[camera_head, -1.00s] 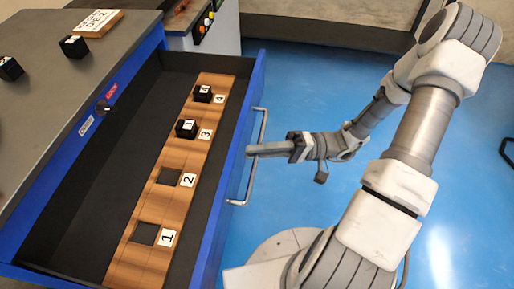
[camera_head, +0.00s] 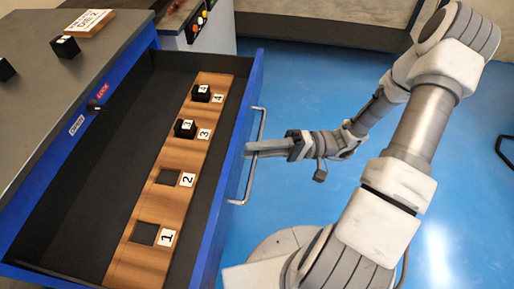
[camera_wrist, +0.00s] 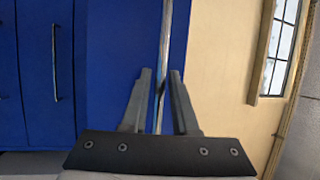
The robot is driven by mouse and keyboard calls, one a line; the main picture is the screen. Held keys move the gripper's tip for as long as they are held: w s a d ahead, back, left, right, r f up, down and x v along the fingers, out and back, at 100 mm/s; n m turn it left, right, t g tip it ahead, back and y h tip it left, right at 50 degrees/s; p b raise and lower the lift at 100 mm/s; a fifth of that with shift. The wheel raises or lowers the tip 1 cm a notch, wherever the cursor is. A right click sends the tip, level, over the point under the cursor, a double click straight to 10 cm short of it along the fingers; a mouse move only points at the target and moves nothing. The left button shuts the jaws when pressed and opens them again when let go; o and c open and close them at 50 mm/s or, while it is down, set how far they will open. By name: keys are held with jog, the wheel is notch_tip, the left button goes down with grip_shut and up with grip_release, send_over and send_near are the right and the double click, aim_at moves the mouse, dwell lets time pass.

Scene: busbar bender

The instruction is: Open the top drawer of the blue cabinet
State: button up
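The blue cabinet (camera_head: 80,125) is at the left in the head view. Its top drawer (camera_head: 215,215) stands far out, with its dark interior in view. The drawer's silver bar handle (camera_head: 236,202) is on the front panel. My gripper (camera_head: 254,150) is at the middle of the handle. In the wrist view, the handle bar (camera_wrist: 166,35) runs between the two fingers of my gripper (camera_wrist: 161,88).
A wooden strip (camera_head: 150,210) in the drawer has numbered slots; black cubes sit at 3 (camera_head: 185,129) and 4 (camera_head: 201,94). Black cubes and a sign block (camera_head: 90,23) lie on the cabinet top (camera_head: 30,110). The blue floor (camera_head: 310,90) beyond the drawer front is clear.

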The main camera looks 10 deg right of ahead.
dwell(0.3)
jog(key=d+f+p, duration=0.2)
jog(key=d+f, duration=0.1)
jog(key=d, duration=1.4)
jog(key=shift+d, duration=0.15)
